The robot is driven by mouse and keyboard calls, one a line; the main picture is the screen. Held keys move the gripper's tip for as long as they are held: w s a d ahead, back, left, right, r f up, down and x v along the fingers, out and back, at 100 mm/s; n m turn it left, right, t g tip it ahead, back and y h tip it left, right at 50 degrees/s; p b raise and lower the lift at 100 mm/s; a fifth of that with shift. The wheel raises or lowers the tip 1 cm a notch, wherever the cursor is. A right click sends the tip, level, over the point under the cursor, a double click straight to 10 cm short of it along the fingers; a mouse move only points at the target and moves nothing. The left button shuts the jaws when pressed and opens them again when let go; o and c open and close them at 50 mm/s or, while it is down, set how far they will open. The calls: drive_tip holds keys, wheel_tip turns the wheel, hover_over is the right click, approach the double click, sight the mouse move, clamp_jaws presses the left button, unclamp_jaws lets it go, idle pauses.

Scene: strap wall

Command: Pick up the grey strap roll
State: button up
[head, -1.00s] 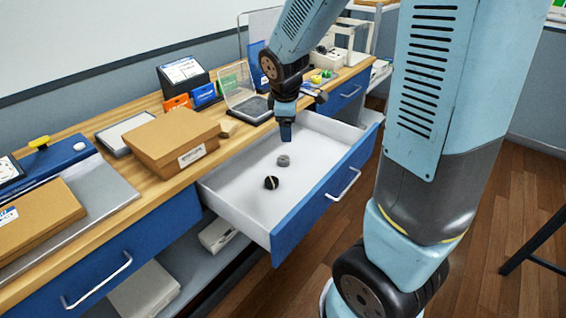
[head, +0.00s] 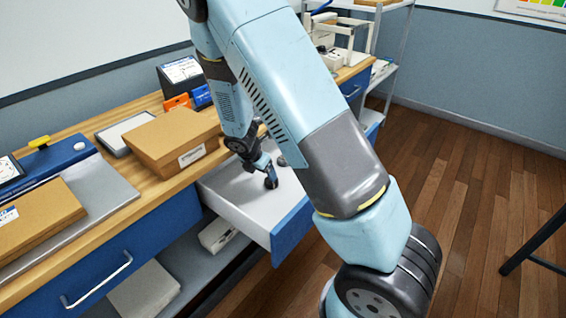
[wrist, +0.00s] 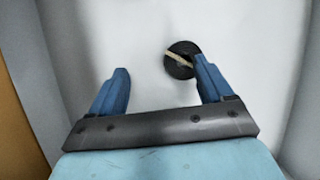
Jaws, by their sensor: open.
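The grey strap roll (head: 282,160) lies in the open drawer. In the head view only a bit of it shows between my gripper and my arm; it is not in the wrist view. My gripper (head: 271,182) is low in the drawer, left of and nearer than the grey roll. In the wrist view my gripper (wrist: 159,66) is open and holds nothing. A black roll with a tan band (wrist: 181,60) lies on the drawer floor just beyond the right fingertip, partly covered by it. My gripper largely hides this black roll in the head view.
The white drawer (head: 230,206) stands open, with low walls around my gripper. A cardboard box (head: 165,145) sits on the wooden bench to its left. My arm covers the drawer's right part. The drawer floor between the fingers is clear.

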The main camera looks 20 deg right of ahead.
sight(282, 161)
drive_tip(key=w+d, duration=0.6)
drive_tip(key=d, duration=0.1)
drive_tip(key=shift+w+d, duration=0.2)
drive_tip(key=shift+d, duration=0.1)
drive_tip(key=shift+w+d, duration=0.7)
drive_tip(key=shift+d, duration=0.15)
drive_tip(key=shift+x, duration=1.5)
drive_tip(key=shift+a, duration=0.15)
drive_tip(key=c, duration=1.1)
